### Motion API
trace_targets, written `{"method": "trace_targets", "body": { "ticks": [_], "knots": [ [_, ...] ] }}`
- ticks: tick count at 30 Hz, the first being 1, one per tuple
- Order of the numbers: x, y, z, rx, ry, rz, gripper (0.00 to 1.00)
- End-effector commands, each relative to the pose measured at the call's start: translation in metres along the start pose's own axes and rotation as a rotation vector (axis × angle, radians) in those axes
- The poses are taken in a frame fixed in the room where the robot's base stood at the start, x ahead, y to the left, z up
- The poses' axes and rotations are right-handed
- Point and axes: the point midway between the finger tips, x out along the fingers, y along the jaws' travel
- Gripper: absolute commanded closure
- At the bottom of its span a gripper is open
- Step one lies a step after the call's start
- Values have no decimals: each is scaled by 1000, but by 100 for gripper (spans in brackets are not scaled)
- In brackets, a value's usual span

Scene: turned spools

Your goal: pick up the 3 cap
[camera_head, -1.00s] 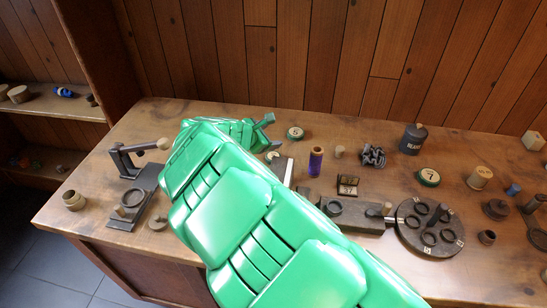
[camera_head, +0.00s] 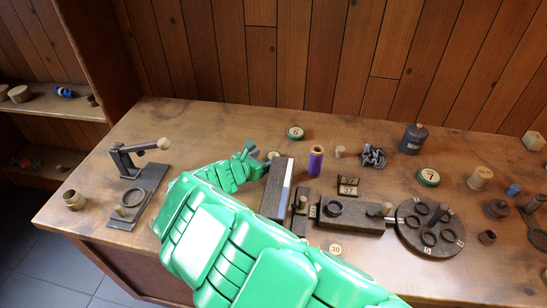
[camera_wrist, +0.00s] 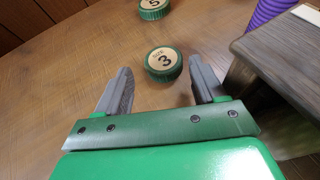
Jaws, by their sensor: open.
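The 3 cap (camera_wrist: 163,64) is a round green cap with a ribbed edge and a tan top marked 3. It lies flat on the wooden table. In the wrist view it is just beyond and between the fingertips of my gripper (camera_wrist: 160,72), which is open and empty. In the head view the 3 cap (camera_head: 273,155) shows as a small pale disc, partly hidden by my green gripper (camera_head: 258,157) at its left.
A similar green cap (camera_head: 296,133) stands behind. A dark block (camera_head: 277,188) with a pale top and a purple spool (camera_head: 316,160) stand close on the right. Table space left of my gripper is clear. A lever stand (camera_head: 140,190) is at far left.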

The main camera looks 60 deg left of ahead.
Motion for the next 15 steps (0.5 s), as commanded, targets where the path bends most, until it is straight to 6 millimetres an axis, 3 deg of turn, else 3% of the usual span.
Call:
{"method": "trace_targets", "body": {
  "ticks": [7, 15],
  "knots": [
    [31, -3, -5, 1, 4, -3, 31],
    [43, -3, -4, 0, 1, -2, 31]
  ]
}}
